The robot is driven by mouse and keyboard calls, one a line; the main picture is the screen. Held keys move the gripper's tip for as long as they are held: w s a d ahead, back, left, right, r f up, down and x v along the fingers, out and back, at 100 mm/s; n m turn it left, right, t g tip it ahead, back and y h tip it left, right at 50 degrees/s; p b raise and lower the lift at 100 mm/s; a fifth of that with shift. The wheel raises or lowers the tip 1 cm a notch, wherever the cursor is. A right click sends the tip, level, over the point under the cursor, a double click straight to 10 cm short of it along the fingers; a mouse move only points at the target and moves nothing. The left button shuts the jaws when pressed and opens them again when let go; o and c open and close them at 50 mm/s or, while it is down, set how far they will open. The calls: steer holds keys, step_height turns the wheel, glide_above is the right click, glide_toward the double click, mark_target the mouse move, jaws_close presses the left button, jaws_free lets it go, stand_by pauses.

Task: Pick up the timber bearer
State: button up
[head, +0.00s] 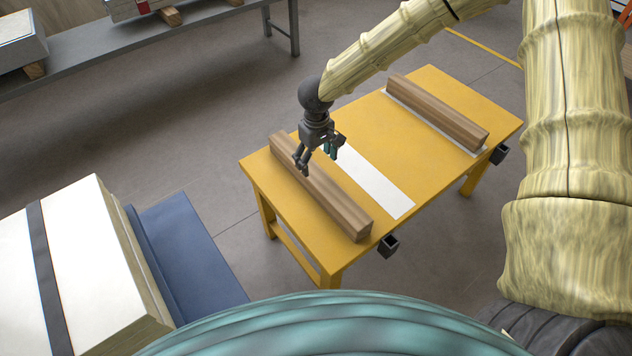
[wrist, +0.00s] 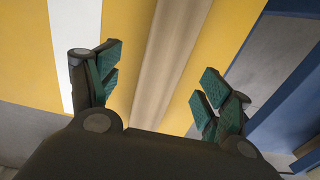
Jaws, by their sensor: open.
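Two brown timber bearers lie on a yellow table (head: 440,88). The near-left bearer (head: 335,203) runs along the table's left side. The far-right bearer (head: 440,112) lies on a white strip along the right side. My gripper (head: 318,160) is open and empty, above the near-left bearer in the head view, and hides part of it. In the wrist view the bearer (wrist: 173,55) runs between the spread green-padded fingers of my gripper (wrist: 160,90), apart from both. I cannot tell the exact height of the fingers above it.
A bare white strip (head: 375,185) lies between the bearers. Dark square brackets (head: 388,246) stick out from the table's edge. A grey bench (head: 190,45) stands behind.

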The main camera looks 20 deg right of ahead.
mark_target(315, 172)
step_height(315, 172, down, 4)
steer(key=shift+a+f+b, duration=0.15)
steer(key=shift+f+b, duration=0.1)
steer(key=shift+b, duration=0.1)
steer(key=shift+s+a+f+b, duration=0.1)
steer(key=shift+f+b, duration=0.1)
steer(key=shift+f, duration=0.7)
steer(key=shift+s+d+f+b, duration=0.1)
steer(key=shift+s+f+b, duration=0.1)
steer(key=shift+f, duration=0.65)
steer(key=shift+s+a+f+b, duration=0.1)
steer(key=shift+f+b, duration=0.1)
steer(key=shift+f, duration=0.7)
steer(key=shift+c, duration=0.4)
steer(key=shift+w, duration=0.1)
jaws_close()
